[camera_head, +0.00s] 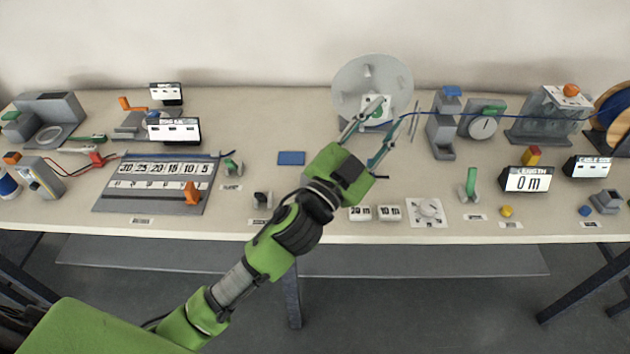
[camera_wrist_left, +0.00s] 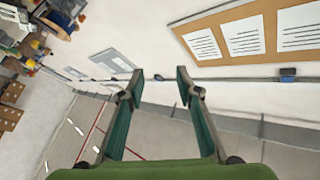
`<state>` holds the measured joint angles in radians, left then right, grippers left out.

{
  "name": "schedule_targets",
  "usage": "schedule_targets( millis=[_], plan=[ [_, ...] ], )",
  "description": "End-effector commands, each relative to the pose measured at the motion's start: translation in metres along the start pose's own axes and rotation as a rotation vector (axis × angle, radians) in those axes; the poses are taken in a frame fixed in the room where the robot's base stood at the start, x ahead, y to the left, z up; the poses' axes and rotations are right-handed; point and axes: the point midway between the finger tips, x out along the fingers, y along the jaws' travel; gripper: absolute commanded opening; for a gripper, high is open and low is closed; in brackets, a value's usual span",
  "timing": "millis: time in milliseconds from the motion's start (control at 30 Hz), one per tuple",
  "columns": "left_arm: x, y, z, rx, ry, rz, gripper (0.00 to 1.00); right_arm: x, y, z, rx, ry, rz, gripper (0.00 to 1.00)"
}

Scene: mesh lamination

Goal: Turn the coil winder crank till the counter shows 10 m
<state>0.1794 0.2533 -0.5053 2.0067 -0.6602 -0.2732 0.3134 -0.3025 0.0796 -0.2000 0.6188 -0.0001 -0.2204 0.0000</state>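The coil winder is a large translucent grey disc (camera_head: 350,88) standing at the back of the table, with a white plate and a green part at its middle. My left gripper (camera_head: 393,118) reaches up in front of it, its two fingers spread and partly covering the hub. The crank handle cannot be made out clearly behind the fingers. The left wrist view shows the fingers (camera_wrist_left: 160,76) open with nothing between them. The length counter (camera_head: 527,180) on the right reads 0 m. My right gripper is not in view.
A blue cable (camera_head: 545,113) runs from the spool (camera_head: 614,106) at the right past a grey dial unit (camera_head: 484,122) toward the winder. Marked tiles (camera_head: 390,213) lie near the front edge. A numbered board (camera_head: 150,207) lies left. A blue pad (camera_head: 291,158) lies mid-table amid free room.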

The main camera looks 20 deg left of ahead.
Motion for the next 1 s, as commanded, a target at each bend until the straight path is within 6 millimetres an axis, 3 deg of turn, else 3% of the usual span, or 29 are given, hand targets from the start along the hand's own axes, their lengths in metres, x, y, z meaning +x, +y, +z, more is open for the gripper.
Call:
schedule_targets(
  millis=[33, 100, 200, 300, 367, 433, 567, 667, 767, 800, 900, 1000],
  plan=[
    [0.015, 0.007, -0.033, 0.066, 0.127, 0.038, 0.32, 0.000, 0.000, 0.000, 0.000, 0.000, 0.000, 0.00],
    [0.026, 0.026, -0.076, 0.157, 0.301, 0.112, 0.32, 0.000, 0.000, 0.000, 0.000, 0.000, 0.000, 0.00],
    [0.028, 0.063, -0.121, 0.298, 0.525, 0.251, 0.32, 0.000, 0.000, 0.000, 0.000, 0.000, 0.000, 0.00],
    [0.018, 0.104, -0.144, 0.452, 0.712, 0.428, 0.32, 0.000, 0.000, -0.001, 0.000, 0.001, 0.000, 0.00],
    [0.008, 0.127, -0.145, 0.550, 0.802, 0.551, 0.32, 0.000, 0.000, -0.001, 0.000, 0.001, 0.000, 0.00],
    [-0.004, 0.149, -0.133, 0.666, 0.878, 0.710, 0.32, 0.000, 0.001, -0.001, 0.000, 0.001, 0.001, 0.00],
    [-0.025, 0.166, -0.082, 0.888, 0.934, 1.039, 0.32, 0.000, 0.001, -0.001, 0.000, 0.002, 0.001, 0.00],
    [-0.037, 0.151, -0.028, 1.051, 0.886, 1.310, 0.32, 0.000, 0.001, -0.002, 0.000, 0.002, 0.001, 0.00],
    [-0.045, 0.108, 0.027, 1.194, 0.752, 1.579, 0.32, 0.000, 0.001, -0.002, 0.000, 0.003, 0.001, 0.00],
    [-0.048, 0.085, 0.046, 1.237, 0.679, 1.677, 0.32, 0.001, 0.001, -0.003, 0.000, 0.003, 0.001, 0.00],
    [-0.054, 0.025, 0.080, 1.315, 0.478, 1.881, 0.32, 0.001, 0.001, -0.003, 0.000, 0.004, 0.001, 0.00],
    [-0.061, -0.027, 0.096, 1.348, 0.298, 2.017, 0.32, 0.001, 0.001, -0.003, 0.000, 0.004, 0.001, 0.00]
  ],
)
